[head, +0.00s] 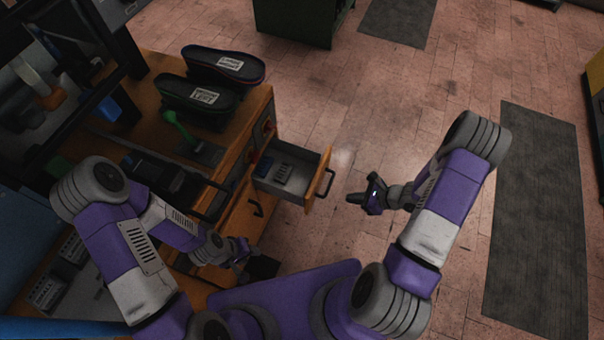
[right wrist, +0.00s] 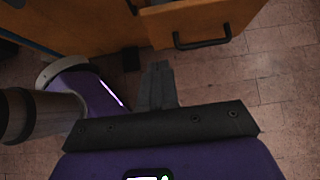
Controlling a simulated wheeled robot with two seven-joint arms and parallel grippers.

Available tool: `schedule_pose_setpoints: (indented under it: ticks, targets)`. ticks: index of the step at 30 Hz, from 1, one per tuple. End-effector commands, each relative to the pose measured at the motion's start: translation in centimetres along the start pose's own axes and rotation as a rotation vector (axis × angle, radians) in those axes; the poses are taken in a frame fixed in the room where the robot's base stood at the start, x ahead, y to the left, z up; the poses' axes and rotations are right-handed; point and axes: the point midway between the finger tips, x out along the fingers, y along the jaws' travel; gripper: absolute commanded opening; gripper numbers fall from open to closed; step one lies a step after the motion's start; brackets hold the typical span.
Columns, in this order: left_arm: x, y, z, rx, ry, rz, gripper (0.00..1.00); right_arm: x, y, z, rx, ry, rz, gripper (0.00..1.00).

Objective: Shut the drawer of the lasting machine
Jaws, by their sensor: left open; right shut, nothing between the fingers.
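The drawer (head: 319,178) of the orange lasting machine (head: 258,104) stands pulled out, with a dark handle (head: 330,183) on its front. In the right wrist view the shut fingers (right wrist: 160,68) point toward the machine, with the drawer handle (right wrist: 202,41) ahead and a little to the right. My left gripper (head: 246,250) is open, low beside the machine's front, below the drawer.
Brick floor to the right is clear, with a dark mat (head: 536,220) further right.

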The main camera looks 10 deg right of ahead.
Motion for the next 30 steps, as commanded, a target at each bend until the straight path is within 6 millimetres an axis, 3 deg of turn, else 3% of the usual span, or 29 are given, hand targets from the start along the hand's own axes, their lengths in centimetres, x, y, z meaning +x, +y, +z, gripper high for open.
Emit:
schedule_pose_setpoints:
  ticks: [5, 18, 24, 30]
  targets:
    - [0.5, -0.2, 0.1, 0.001, -0.002, 0.000, 0.43, 1.9, 0.0, -0.2, 0.000, 0.001, 0.003, 0.00]
    - [2.5, -0.9, -0.1, 0.001, -0.001, 0.000, 0.43, 10.9, 0.1, 0.6, -0.007, -0.001, 0.007, 0.00]
    - [2.7, -1.0, -0.1, 0.001, -0.001, 0.000, 0.43, 12.5, 0.0, 2.3, -0.006, 0.000, 0.005, 0.00]
    - [2.7, -1.0, -0.1, 0.001, -0.001, 0.000, 0.43, 13.0, 0.0, 2.8, -0.004, 0.001, 0.004, 0.00]
